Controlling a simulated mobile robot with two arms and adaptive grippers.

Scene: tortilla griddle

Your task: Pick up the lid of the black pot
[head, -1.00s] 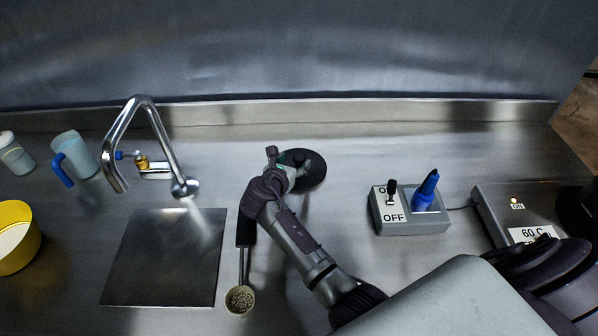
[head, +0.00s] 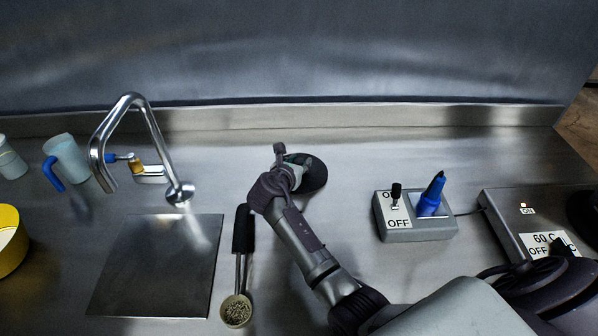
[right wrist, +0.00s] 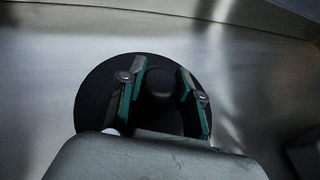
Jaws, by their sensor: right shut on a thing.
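The lid (head: 317,178) is a round black disc on the steel counter behind my right arm in the head view. The right wrist view shows the lid (right wrist: 95,92) with a dark knob (right wrist: 160,85) at its middle. My right gripper (head: 296,162) is over the lid. In the right wrist view its two green-lined fingers (right wrist: 160,92) stand on either side of the knob, shut on it. My arm hides part of the lid in the head view. I cannot tell whether a pot is under it. My left gripper is out of view.
A ladle (head: 240,270) lies left of my right arm, beside a dark square plate (head: 160,265) under the tap (head: 150,130). A switch box (head: 410,230) with a blue marker (head: 432,192) stands to the right. A device marked 60 C (head: 500,220) stands farther right.

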